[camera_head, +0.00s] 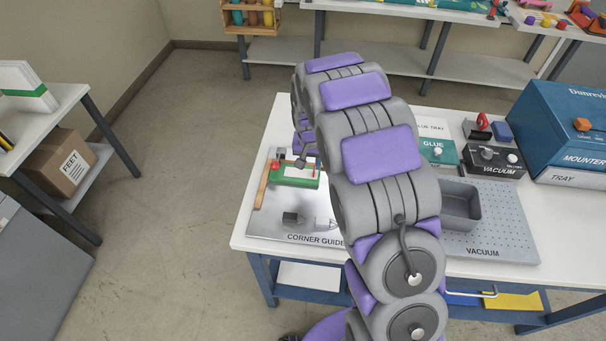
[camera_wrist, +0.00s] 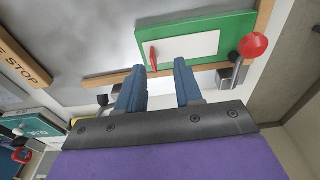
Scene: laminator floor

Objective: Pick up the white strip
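The white strip (camera_wrist: 185,47) lies on a green block (camera_wrist: 232,27) in the wrist view. In the head view the white strip (camera_head: 300,172) also shows on the green block (camera_head: 290,182), on the corner guide plate (camera_head: 262,224). My gripper (camera_wrist: 157,80) has two blue-grey fingers standing apart with nothing between them. The fingertips point toward the near edge of the green block, close to a small red piece (camera_wrist: 153,57). Whether they touch anything is unclear. In the head view my arm hides most of the gripper.
A red-knobbed post (camera_wrist: 252,46) stands close to the right of the strip in the wrist view. Wooden stop rails (camera_wrist: 22,62) border the plate. Right of my arm are a grey bin (camera_head: 460,203), a perforated vacuum plate (camera_head: 505,225) and a blue mounter (camera_head: 565,125).

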